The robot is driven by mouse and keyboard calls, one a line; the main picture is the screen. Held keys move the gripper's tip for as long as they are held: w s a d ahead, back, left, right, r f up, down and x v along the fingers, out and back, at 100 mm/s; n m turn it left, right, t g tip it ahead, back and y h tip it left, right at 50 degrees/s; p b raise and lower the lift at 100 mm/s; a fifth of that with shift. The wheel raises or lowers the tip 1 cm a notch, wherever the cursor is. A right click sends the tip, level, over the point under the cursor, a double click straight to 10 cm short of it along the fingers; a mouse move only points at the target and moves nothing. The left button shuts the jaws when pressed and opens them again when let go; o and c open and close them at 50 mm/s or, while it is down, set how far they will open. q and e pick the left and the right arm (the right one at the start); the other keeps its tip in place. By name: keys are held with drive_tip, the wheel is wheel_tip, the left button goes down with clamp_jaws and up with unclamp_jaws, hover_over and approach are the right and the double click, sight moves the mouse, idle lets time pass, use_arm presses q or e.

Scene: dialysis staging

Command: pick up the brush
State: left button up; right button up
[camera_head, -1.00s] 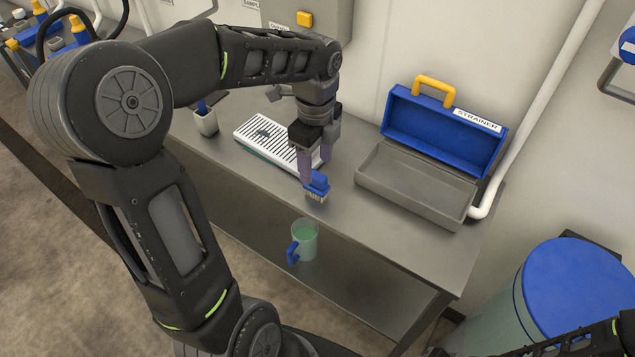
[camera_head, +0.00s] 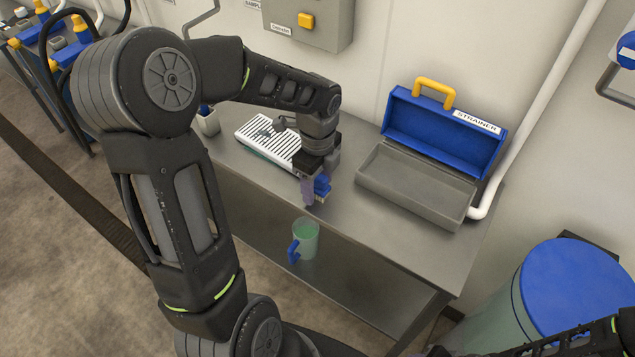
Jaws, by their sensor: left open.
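The brush (camera_head: 322,187) has a blue body and pale bristles pointing down. It is at the front part of the steel table (camera_head: 365,222), right of the slotted white tray. My left gripper (camera_head: 315,188) is open and low over the table at the brush. One purple finger shows in front of the brush's left side; the other finger is mostly hidden, so I cannot tell whether the fingers touch the brush. My right gripper is out of view; only part of that arm shows at the lower right.
A slotted white tray (camera_head: 255,134) lies behind the left gripper. An open blue and grey toolbox (camera_head: 410,187) labelled STRAINER stands to the right. A mug with a blue handle (camera_head: 307,242) is on the lower shelf. A blue-lidded bin (camera_head: 578,290) stands at the right.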

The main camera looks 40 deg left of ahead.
use_arm(q)
drive_tip(key=shift+c, duration=0.3)
clamp_jaws()
idle(0.7)
